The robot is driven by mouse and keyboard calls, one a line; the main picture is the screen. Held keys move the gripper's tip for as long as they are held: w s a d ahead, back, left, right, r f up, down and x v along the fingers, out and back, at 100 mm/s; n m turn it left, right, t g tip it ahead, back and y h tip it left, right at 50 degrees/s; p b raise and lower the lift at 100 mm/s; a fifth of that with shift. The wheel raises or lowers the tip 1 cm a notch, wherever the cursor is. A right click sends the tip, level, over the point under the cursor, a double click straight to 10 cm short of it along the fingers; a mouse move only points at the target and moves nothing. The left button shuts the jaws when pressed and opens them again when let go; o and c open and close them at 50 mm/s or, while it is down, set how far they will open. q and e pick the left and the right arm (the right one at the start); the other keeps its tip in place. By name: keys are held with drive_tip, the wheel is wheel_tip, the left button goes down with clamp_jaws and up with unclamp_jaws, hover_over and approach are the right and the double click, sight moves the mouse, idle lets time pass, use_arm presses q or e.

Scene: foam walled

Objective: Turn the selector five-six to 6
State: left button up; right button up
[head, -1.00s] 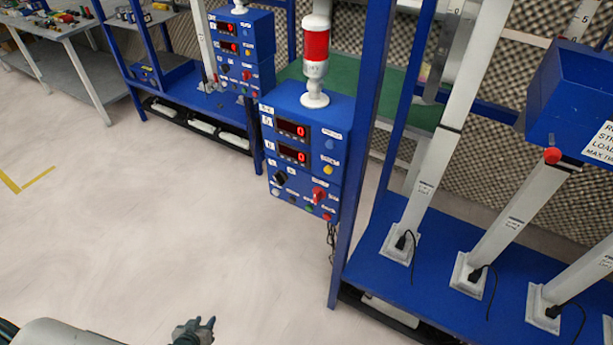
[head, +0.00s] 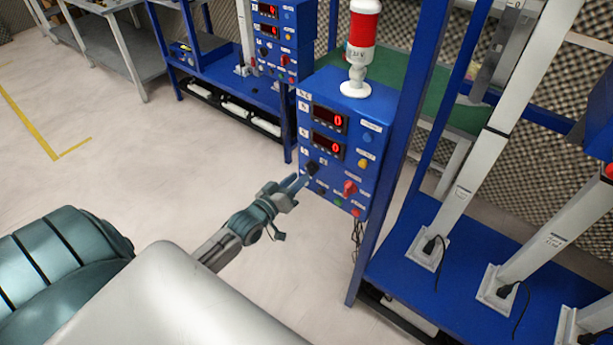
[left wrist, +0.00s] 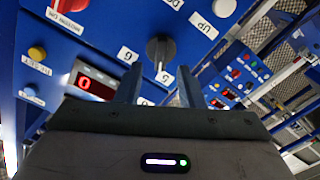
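The selector five-six, a dark knob (head: 312,168), is on the front of the blue control box (head: 315,97), below two red displays. In the left wrist view the knob (left wrist: 160,48) appears just beyond and between my fingertips, with small white 5 and 6 labels close by. Which label it points at I cannot tell. My left gripper (head: 298,183) is open and empty, with its fingers near the lower left of the box face, apart from the knob as far as I can see; its two fingers show in the left wrist view (left wrist: 160,82). My right gripper is not in view.
A red knob (head: 350,188) sits right of the selector, with a yellow button (head: 362,163) and small lower buttons nearby. A red-and-white beacon (head: 361,45) stands on the box. A blue frame post (head: 400,130) rises at its right. Open floor lies left.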

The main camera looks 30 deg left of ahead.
sight(307, 170)
use_arm(q)
drive_tip(key=w+b, duration=0.2)
drive_tip(key=w, duration=0.1)
drive_tip(key=shift+w+d+f, duration=0.1)
drive_tip(key=shift+w+f, duration=0.05)
drive_tip(key=shift+f, duration=0.05)
drive_tip(key=shift+w, duration=0.25)
drive_tip(key=shift+w+r+b, duration=0.15)
drive_tip(key=shift+w+b, duration=0.1)
drive_tip(key=shift+b, duration=0.1)
drive_tip(key=shift+c, duration=0.4)
clamp_jaws()
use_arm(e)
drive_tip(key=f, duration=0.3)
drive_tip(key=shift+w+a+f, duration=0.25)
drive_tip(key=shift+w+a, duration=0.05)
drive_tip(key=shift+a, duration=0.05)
